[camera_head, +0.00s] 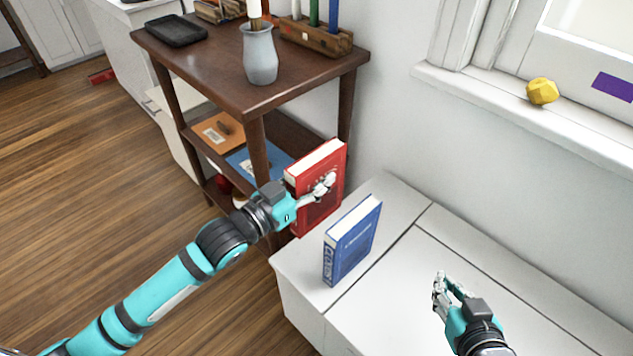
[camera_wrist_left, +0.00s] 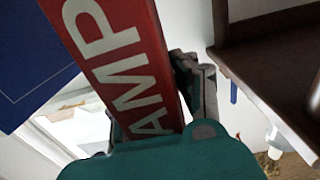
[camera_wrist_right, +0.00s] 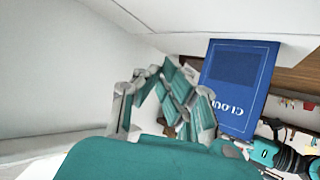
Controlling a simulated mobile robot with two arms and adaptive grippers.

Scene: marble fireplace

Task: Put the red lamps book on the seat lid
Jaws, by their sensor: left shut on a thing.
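The red lamps book (camera_head: 319,188) is upright, with its pale page edge on top. My left gripper (camera_head: 322,187) is shut on it. The book is between the dark shelf unit and the white bench, by the bench's back left edge; I cannot tell whether it touches either. In the left wrist view, the red spine (camera_wrist_left: 112,55) shows "AMP" in white letters between the fingers. The white seat lid (camera_head: 400,285) lies right of a seam in the bench top. My right gripper (camera_head: 441,280) is empty above the lid, its fingertips close together, apparently shut.
A blue book (camera_head: 352,242) stands upright on the bench's left part, close to the red book. The dark shelf unit (camera_head: 220,75) holds a grey vase (camera_head: 260,55). A yellow faceted object (camera_head: 542,91) is on the windowsill. The lid's visible top is clear.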

